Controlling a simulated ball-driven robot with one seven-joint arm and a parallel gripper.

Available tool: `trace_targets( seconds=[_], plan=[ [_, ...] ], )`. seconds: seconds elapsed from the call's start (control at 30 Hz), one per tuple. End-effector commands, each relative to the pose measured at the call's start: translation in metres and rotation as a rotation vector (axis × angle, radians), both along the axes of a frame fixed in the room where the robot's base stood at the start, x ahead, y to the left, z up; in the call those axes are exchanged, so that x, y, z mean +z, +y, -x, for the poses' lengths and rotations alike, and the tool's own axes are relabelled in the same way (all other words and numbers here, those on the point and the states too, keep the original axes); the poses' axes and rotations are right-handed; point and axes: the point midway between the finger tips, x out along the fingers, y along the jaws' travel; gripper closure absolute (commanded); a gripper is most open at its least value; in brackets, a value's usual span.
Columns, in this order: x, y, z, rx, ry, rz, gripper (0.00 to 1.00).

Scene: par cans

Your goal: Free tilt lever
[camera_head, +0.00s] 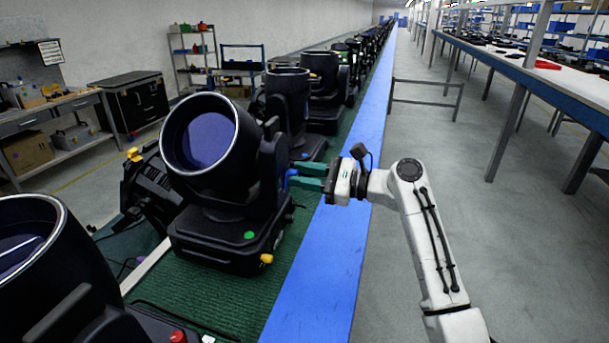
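A large black par can (214,150) stands on a green strip in the middle left. Its open round lens end faces me and tilts upward. It sits in a dark yoke (270,165) on a black base (222,238) with a green dot and a yellow knob (266,259) at the lower right corner. My gripper (300,183) is at the right side of the yoke, its teal fingers pointing left at it. The fingers look slightly apart. Their tips lie against or just beside the yoke; I cannot tell if they touch anything. No tilt lever can be made out clearly.
Another par can (45,260) fills the lower left corner. More par cans (287,95) stand in a row behind. A blue strip (345,220) runs along the right side of the green strip (215,300). Grey floor (540,250) is open at the right, beside a long workbench (530,75).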

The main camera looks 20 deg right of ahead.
Motion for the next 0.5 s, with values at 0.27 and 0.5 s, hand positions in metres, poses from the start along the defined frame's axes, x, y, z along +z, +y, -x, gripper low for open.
trace_targets(
  seconds=[0.27, 0.5],
  plan=[
    [-0.0001, -0.0001, 0.0002, 0.0, 0.0, 0.0, 0.97],
    [-0.0002, -0.0001, 0.0002, 0.0, -0.001, 0.001, 1.0]
  ],
)
